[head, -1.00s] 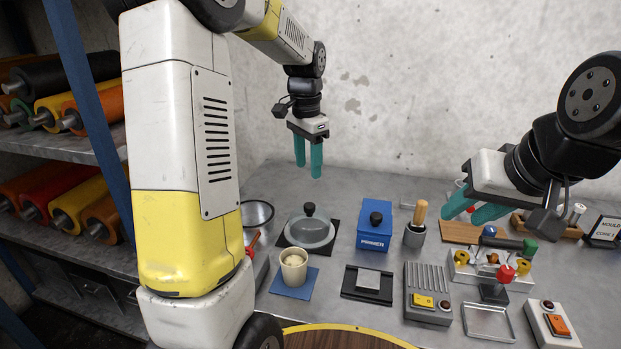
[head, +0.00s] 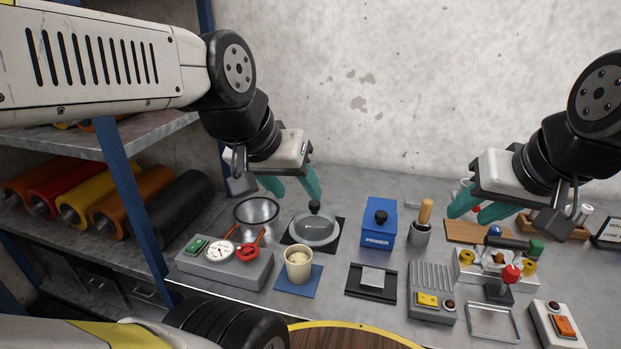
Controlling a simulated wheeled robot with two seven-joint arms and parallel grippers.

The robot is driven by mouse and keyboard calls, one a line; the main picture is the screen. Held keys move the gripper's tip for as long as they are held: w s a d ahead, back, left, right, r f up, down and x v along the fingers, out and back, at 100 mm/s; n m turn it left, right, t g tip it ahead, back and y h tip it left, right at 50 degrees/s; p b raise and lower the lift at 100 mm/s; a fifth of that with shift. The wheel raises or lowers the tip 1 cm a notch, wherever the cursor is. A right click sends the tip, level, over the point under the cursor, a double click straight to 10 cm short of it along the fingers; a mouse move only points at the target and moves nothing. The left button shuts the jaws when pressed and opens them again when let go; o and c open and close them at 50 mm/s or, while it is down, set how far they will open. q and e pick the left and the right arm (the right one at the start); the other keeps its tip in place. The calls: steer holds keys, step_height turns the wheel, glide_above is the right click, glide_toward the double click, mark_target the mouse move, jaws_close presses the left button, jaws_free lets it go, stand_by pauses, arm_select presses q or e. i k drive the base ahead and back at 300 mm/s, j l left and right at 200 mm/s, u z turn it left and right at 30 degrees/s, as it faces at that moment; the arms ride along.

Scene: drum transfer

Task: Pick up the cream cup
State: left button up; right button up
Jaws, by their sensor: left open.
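The cream cup (head: 298,266) stands upright on a small blue mat (head: 296,290) on the grey workbench, left of centre. Something pale shows inside it. My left gripper (head: 300,199) has two teal fingers and is open and empty. In the picture it is above the cup, over the area of the metal bowl and the lidded grey dish. My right gripper (head: 473,217) also has teal fingers, apart, with nothing seen between them. It hangs at the right, above a wooden board.
A metal bowl (head: 256,213), a lidded grey dish (head: 316,229) and a gauge box (head: 222,263) surround the cup. A blue primer box (head: 377,225), a black-framed plate (head: 371,283) and a yellow-button device (head: 430,293) are to the right. Rollers lie on shelves (head: 92,195) at left.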

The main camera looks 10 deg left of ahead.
mark_target(298, 257)
steer(key=k+u, duration=0.2)
steer(key=u, duration=0.15)
steer(key=k+u, duration=0.15)
steer(key=u, duration=0.2)
steer(key=k+j+u, duration=0.15)
steer(key=u, duration=0.2)
